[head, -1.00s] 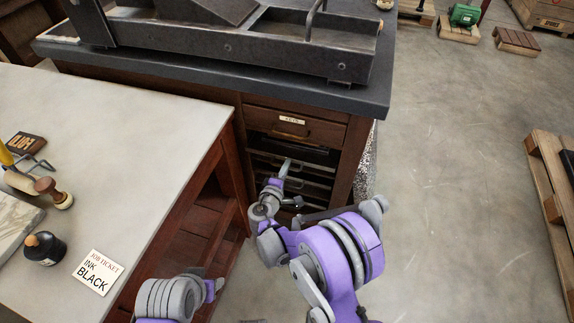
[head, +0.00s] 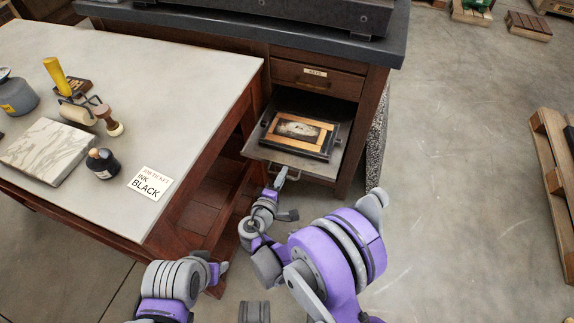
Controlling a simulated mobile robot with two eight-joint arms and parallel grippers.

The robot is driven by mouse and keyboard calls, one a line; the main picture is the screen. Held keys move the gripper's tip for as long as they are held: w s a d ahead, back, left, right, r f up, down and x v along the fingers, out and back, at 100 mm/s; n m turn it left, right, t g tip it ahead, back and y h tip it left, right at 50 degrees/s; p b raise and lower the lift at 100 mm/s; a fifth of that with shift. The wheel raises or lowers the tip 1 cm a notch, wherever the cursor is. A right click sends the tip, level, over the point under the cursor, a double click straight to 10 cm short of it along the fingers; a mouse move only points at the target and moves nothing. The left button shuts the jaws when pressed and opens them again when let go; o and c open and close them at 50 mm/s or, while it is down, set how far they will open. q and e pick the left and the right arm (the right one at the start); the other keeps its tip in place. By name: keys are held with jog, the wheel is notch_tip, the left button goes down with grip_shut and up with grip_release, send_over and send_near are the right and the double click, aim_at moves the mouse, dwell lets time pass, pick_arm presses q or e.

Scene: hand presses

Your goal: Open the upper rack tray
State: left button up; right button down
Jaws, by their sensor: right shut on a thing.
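The upper rack tray (head: 252,148) is slid out from the dark wooden cabinet, below the labelled drawer (head: 318,80). A framed plate or picture with a wooden border (head: 298,130) lies on it. My right gripper (head: 281,176) is at the tray's front edge, shut on its handle, which the fingers mostly hide. My left arm is at the lower left; its gripper (head: 219,268) is beside the table's leg, and its jaws are too unclear to read. Any trays lower in the rack are hidden under the open one.
The pale-topped table (head: 190,75) stands close on the left. It bears an ink bottle (head: 103,163), a job ticket reading "INK BLACK" (head: 150,183), a roller (head: 78,110) and a stone slab (head: 55,150). A pallet (head: 552,150) lies far right; the floor between is clear.

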pick_arm(q)
jog(key=shift+f, duration=0.15)
pick_arm(e)
jog(key=shift+f+v, duration=0.25)
jog(key=shift+v, duration=0.85)
jog(key=shift+f+v, duration=0.2)
jog(key=shift+v, duration=0.9)
jog(key=shift+s, duration=0.1)
jog(key=c, duration=1)
grip_release()
jog(key=shift+o, duration=0.2)
pick_arm(q)
jog(key=shift+s, duration=0.1)
